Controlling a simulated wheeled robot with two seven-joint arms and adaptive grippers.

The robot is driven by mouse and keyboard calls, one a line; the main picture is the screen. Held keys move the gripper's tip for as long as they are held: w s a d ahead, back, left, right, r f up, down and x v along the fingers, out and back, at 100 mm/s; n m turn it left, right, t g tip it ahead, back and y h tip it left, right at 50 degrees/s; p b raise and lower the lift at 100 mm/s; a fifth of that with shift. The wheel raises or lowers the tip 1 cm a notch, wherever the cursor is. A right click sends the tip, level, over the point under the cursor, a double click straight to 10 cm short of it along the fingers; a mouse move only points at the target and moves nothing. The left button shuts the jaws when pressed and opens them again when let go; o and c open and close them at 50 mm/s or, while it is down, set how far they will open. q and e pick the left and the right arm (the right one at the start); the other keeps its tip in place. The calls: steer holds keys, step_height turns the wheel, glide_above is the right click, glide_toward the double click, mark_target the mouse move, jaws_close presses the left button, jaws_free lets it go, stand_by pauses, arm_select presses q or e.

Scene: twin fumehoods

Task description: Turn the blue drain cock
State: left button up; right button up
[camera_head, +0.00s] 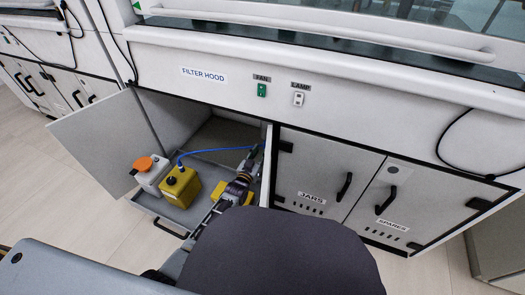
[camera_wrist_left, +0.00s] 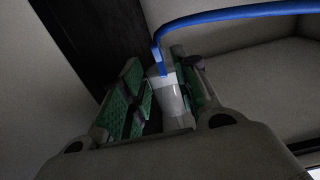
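The blue drain cock is not clearly told apart from the blue hose. In the left wrist view the blue hose (camera_wrist_left: 240,13) bends down into a pale fitting (camera_wrist_left: 172,97) that lies between my fingers. My left gripper (camera_wrist_left: 168,100) has green-padded fingers, one on each side of the fitting. A dark gap shows beside the left finger; contact on the right side is unclear. In the head view my left gripper (camera_head: 252,160) is inside the open cabinet, at the right end of the hose (camera_head: 205,152). My right gripper is out of view.
A pulled-out tray (camera_head: 150,207) holds a yellow canister (camera_head: 180,188) and a white canister with an orange cap (camera_head: 152,172). The open cabinet door (camera_head: 95,140) stands at left. The closed jars cabinet (camera_head: 315,180) is at right. A yellow object sits beside my arm.

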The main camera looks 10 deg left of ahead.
mark_target(264, 146)
arm_select(q)
steer(key=shift+w+d+b, duration=0.15)
steer(key=shift+w+b, duration=0.2)
steer(key=shift+w, duration=0.45)
steer(key=shift+w+d+b, duration=0.15)
steer(key=shift+w+b, duration=0.15)
steer(key=shift+w, duration=0.45)
steer(key=shift+c, duration=0.3)
jaws_close()
